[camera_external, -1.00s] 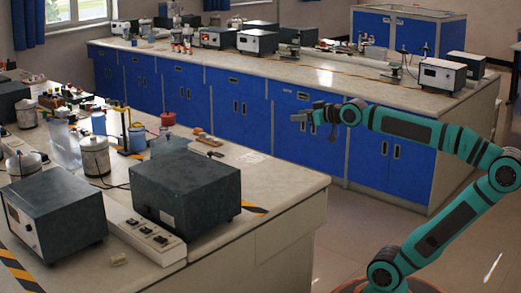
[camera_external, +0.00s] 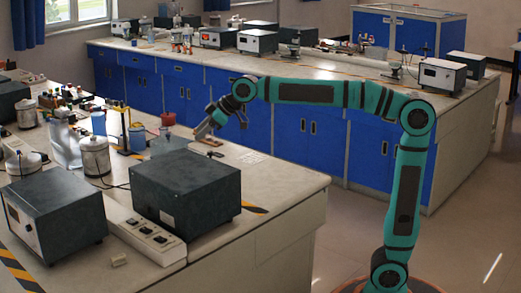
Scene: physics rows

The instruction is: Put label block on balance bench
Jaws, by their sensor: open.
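My gripper (camera_external: 203,131) is open and angled down over the right part of the near bench (camera_external: 290,190). A small flat brown block (camera_external: 210,142) lies on the bench top just below the fingertips. It may be the label block, but no writing on it can be read. The fingers partly overlap it in the picture, and I cannot tell whether they touch it. I cannot tell for sure which bench is the balance bench; the far bench (camera_external: 330,79) with blue cabinets carries several instruments.
A dark instrument box (camera_external: 187,190) and a white power strip (camera_external: 145,235) stand at the near bench's front. The aisle floor (camera_external: 310,240) is clear.

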